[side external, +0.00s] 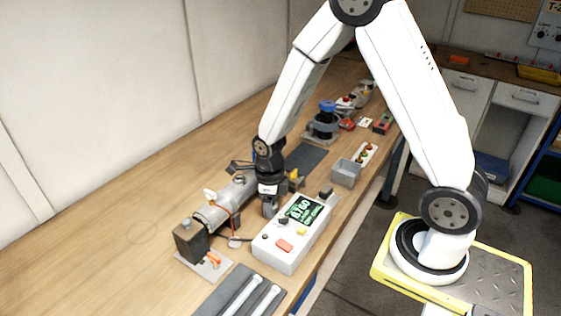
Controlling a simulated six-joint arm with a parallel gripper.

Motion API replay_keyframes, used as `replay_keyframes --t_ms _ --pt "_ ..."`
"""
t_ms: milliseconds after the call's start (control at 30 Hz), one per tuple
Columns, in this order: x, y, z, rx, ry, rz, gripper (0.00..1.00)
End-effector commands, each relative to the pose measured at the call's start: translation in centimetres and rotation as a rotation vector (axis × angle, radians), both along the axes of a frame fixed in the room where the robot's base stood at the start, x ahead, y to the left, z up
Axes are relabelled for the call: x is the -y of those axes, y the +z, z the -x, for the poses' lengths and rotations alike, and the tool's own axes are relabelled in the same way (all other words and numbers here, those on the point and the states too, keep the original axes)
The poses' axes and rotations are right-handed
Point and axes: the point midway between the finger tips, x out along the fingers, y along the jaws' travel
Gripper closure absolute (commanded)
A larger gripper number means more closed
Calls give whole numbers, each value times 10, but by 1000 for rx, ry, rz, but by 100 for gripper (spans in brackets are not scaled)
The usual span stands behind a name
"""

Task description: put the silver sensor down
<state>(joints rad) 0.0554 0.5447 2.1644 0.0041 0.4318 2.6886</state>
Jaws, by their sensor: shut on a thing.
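My gripper (270,208) points down between the silver reactor tube and the white control box. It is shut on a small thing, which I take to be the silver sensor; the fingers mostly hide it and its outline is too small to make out. I cannot tell whether it touches the bench. The reactor tube (212,216) lies to the left of my gripper on a dark end block. The white control box (290,240), with a lit green display, stands close to the right of my gripper.
A small round piece (236,242) with a red wire lies in front of the tube. A grey mat with light tubes (245,295) is at the front. A grey open bin (346,172) stands behind the box. The wooden bench (110,240) is clear at left.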

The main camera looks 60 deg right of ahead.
Motion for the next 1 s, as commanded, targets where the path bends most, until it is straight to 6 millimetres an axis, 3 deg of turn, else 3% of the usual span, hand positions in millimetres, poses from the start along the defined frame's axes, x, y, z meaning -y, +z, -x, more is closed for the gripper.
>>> replay_keyframes --t_ms 33,100,133,633,1000 --pt "0 0 0 0 0 0 37" --pt "0 0 0 0 0 0 14" --pt "0 0 0 0 0 0 10" --pt "0 5 0 0 0 0 10" --pt "0 37 -1 4 0 1 10"
